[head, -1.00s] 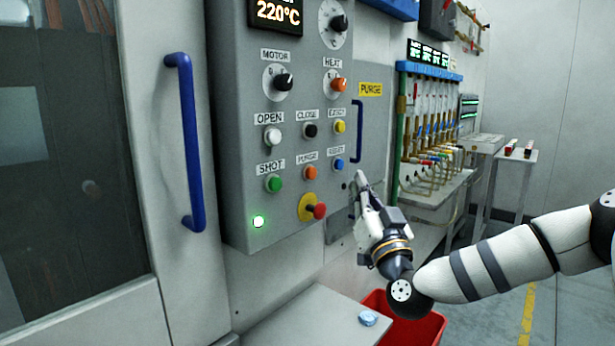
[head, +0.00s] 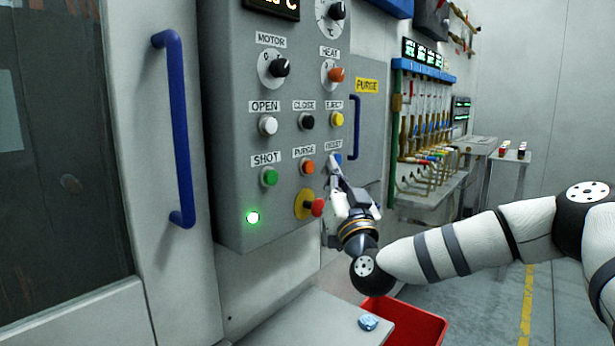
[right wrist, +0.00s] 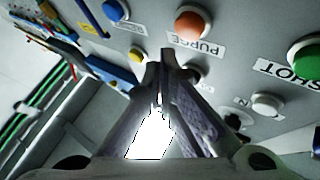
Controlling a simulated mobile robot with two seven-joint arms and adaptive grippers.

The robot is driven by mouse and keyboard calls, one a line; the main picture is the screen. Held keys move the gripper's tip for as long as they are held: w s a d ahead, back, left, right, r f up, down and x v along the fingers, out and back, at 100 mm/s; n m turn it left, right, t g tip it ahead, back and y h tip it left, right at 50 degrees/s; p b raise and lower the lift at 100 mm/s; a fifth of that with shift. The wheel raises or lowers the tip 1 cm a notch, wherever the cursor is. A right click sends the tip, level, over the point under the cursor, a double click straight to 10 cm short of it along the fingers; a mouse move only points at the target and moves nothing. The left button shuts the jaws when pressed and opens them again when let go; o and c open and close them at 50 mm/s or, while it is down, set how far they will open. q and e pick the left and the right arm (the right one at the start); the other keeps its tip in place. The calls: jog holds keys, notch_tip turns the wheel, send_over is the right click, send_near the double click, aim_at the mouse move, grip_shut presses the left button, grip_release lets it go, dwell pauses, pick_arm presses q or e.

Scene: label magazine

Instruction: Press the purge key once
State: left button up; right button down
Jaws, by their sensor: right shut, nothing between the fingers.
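The orange purge key (head: 307,167) sits under its PURGE label on the grey control panel (head: 232,100), between the green SHOT button and the blue button. It also shows in the right wrist view (right wrist: 190,24), with its label upside down. My right gripper (head: 334,163) is shut and empty, its fingertips right of the purge key, in front of the blue button (head: 338,158), which they partly cover. In the right wrist view its fingertips (right wrist: 161,58) are close together, below the purge key in the picture. Contact with the panel cannot be told. My left gripper is not in view.
The green SHOT button (head: 269,177), yellow EJECT button (head: 337,119) and red mushroom button (head: 317,207) are close by. A blue door handle (head: 355,125) stands right of the panel. A red bin (head: 420,325) and a grey ledge (head: 300,325) are below.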

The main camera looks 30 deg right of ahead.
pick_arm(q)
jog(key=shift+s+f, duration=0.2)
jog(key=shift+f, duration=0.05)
pick_arm(e)
jog(key=shift+w+a+r, duration=0.25)
jog(key=shift+w+a, duration=0.1)
jog(key=shift+w, duration=0.35)
jog(key=shift+w, duration=0.1)
dwell(0.6)
jog(key=shift+w+a, duration=0.15)
jog(key=shift+w, duration=0.15)
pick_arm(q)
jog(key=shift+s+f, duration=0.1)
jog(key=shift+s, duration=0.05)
pick_arm(e)
jog(key=shift+w+a, duration=0.2)
jog(key=shift+w, duration=0.2)
dwell(0.5)
jog(key=shift+s, duration=0.1)
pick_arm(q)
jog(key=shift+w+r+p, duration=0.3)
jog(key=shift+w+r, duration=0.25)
pick_arm(e)
jog(key=shift+s+d, duration=0.3)
jog(key=shift+s, duration=0.4)
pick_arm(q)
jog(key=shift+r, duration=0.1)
